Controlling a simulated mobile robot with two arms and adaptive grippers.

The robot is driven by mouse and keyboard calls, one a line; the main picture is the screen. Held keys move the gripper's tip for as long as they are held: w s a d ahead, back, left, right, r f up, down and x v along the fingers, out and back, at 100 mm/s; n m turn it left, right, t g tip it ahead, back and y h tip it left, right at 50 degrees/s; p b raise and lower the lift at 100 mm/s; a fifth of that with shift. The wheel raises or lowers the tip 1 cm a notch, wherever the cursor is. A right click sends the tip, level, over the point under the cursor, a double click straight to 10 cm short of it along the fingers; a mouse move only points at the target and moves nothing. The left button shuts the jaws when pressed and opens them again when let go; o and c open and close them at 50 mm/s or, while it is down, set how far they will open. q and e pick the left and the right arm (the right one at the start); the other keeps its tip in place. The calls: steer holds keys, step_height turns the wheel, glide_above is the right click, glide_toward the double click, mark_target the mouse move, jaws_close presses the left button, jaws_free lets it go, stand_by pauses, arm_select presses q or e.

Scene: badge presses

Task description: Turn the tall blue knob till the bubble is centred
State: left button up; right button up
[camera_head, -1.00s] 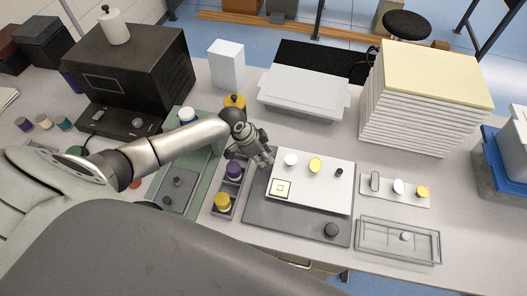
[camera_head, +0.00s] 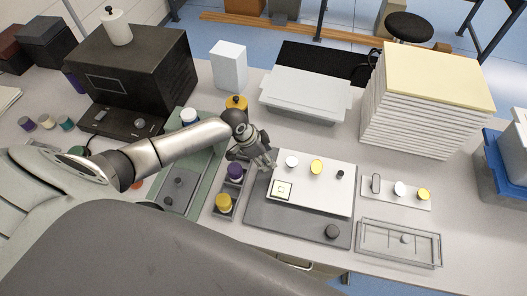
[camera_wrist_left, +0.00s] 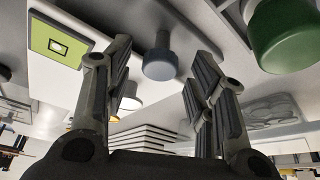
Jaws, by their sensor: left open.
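In the left wrist view a blue-grey knob (camera_wrist_left: 159,62) on a stem is between my left gripper's fingers (camera_wrist_left: 163,75), with a gap on each side. The gripper is open and appears not to touch it. In the head view my left gripper (camera_head: 258,157) is at the left edge of the white plate (camera_head: 312,194); I cannot pick out the blue knob there for certain. A square level (camera_head: 281,190) with a dark square outline lies on the plate's near left corner; it also shows in the wrist view (camera_wrist_left: 58,46). Its bubble is too small to judge. My right gripper is not in view.
Purple-topped (camera_head: 235,171) and yellow-topped (camera_head: 223,201) pieces stand close left of the gripper. A green cylinder (camera_wrist_left: 284,34) is near the right finger. A sheet stack (camera_head: 416,105) stands at the back right.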

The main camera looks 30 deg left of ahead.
arm_select(q)
steer(key=v, duration=1.2)
steer(key=shift+d, duration=0.1)
